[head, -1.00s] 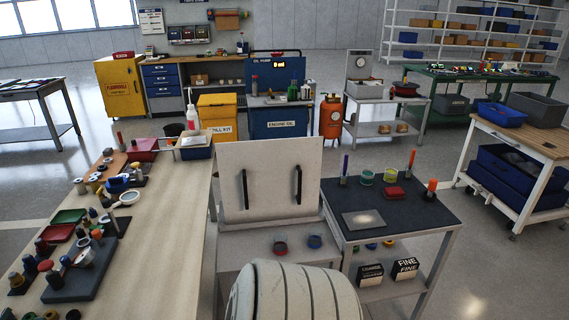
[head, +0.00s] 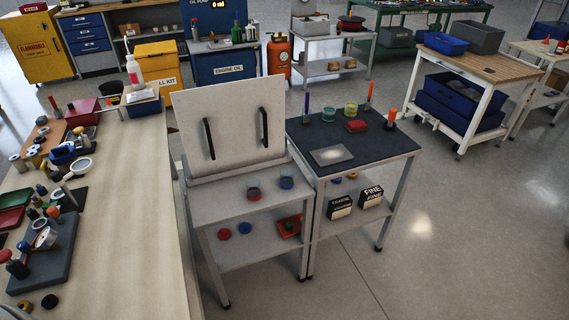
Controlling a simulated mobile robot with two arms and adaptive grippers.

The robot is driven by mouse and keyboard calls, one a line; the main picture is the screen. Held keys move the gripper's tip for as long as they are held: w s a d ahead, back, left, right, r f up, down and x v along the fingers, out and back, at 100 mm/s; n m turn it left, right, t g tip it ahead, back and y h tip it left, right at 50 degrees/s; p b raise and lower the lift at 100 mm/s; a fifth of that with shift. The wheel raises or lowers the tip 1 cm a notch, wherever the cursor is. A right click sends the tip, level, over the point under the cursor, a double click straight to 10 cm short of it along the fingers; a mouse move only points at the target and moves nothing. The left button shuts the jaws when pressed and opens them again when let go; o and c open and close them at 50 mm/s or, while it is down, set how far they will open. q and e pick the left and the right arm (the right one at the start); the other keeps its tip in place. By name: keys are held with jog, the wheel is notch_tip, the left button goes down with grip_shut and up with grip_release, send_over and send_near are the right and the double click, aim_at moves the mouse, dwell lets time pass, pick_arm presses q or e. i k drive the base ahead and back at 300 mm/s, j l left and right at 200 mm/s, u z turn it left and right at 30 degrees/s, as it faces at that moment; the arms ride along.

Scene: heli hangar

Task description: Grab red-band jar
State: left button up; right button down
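A long cluttered bench (head: 130,200) stands left. Floor in front and right is clear.

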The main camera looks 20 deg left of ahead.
aim_at(252, 184)
jog(key=j+u, duration=0.1)
jog(key=u, duration=0.75)
